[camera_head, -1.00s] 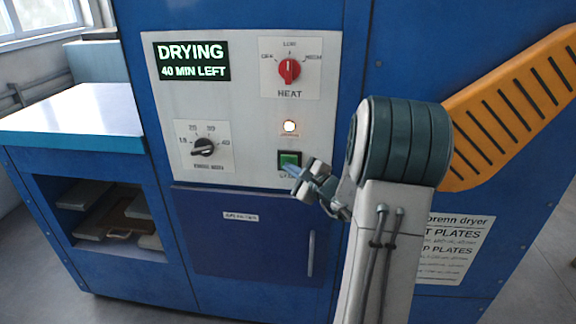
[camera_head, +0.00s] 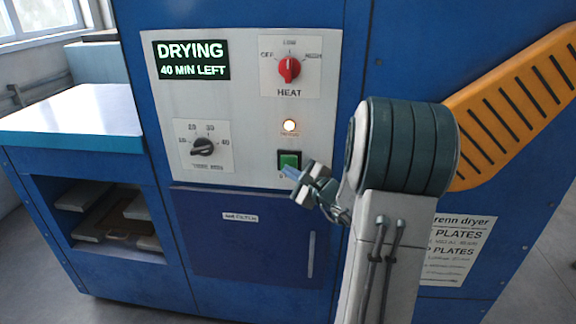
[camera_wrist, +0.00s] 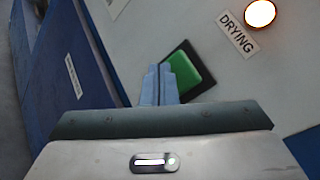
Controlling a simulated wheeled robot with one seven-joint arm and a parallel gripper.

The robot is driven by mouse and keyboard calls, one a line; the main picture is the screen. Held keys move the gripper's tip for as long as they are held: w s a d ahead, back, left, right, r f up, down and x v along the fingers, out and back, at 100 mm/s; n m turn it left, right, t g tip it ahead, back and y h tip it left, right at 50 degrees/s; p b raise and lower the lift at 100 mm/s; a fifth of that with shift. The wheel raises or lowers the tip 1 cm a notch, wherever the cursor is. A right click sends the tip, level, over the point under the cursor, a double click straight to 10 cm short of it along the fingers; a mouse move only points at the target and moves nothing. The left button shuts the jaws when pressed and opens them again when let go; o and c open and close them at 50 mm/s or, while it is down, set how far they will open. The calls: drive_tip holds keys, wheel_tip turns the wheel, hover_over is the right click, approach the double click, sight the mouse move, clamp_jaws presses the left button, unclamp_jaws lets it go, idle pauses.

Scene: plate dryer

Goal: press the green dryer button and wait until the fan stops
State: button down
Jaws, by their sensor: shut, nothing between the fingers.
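The green dryer button (camera_head: 289,161) sits in a black frame low on the white control panel. In the wrist view the green button (camera_wrist: 186,72) is just right of my fingertips. My gripper (camera_head: 289,173) is shut and empty, with its bluish fingertips at the button's lower edge; I cannot tell whether they touch it. The fingers also show in the wrist view (camera_wrist: 158,82). The display (camera_head: 191,60) reads "DRYING 40 MIN LEFT". The drying lamp (camera_head: 290,126) above the button is lit. The fan is not visible.
The red heat knob (camera_head: 289,68) is at the panel's upper right and the black timer knob (camera_head: 203,147) at its lower left. A dark blue filter door (camera_head: 240,250) lies below. A pale worktop (camera_head: 75,112) over open shelves stands at left. An orange slotted part (camera_head: 515,105) is at right.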

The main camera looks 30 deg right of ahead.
drive_tip(key=shift+s, duration=0.1)
drive_tip(key=shift+s+a+b, duration=0.5)
drive_tip(key=shift+s+a, duration=0.2)
drive_tip(key=shift+s, duration=0.3)
drive_tip(key=shift+s+a+b, duration=0.5)
drive_tip(key=shift+s+a, duration=0.2)
drive_tip(key=shift+s, duration=0.3)
